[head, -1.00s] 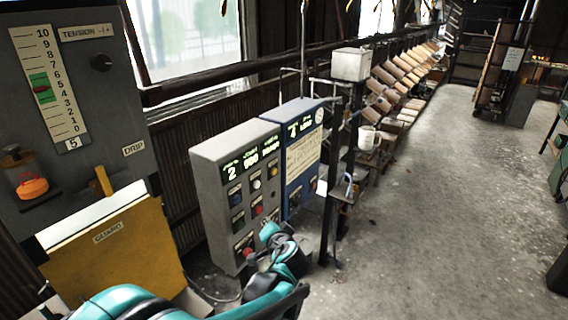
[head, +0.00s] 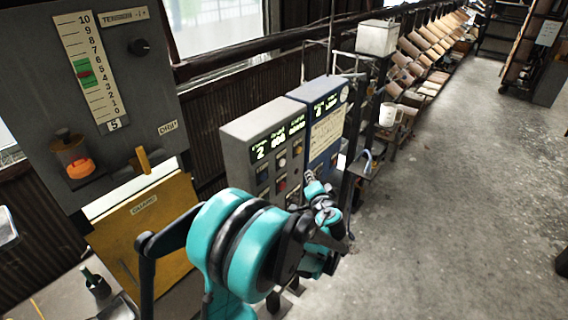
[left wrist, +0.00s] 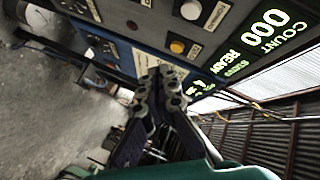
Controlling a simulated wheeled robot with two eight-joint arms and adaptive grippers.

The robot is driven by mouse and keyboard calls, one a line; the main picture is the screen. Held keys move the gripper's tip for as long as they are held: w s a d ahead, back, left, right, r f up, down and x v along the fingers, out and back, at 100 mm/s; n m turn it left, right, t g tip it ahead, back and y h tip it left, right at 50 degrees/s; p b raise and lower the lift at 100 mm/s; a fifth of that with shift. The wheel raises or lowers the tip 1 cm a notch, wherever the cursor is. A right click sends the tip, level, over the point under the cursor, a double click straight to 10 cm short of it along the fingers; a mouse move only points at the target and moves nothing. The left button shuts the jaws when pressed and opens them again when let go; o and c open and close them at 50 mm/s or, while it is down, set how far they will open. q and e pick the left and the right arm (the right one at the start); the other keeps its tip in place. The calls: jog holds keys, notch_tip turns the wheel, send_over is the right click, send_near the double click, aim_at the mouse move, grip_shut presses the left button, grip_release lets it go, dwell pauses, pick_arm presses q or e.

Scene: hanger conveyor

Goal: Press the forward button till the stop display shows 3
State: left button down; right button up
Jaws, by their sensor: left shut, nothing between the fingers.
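My left gripper (head: 313,182) is shut and empty in front of the box's right side, and my left arm hides the lower buttons. In the left wrist view the closed fingers (left wrist: 160,76) point at the panel, close to a yellow button (left wrist: 177,47). A white button (left wrist: 190,10) is above it, with a label (left wrist: 213,15) too blurred to read surely. Contact cannot be told. My right gripper is out of view.
A blue control box (head: 327,105) stands directly behind the grey one. A yellow guard (head: 145,222) and a tension panel (head: 70,130) are at left.

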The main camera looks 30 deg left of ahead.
aim_at(283, 163)
pick_arm(q)
jog(key=a, duration=0.7)
jog(key=shift+w+a, duration=0.25)
jog(key=shift+w, duration=0.05)
jog(key=shift+a, duration=0.1)
dwell(1.1)
jog(key=shift+a, duration=0.3)
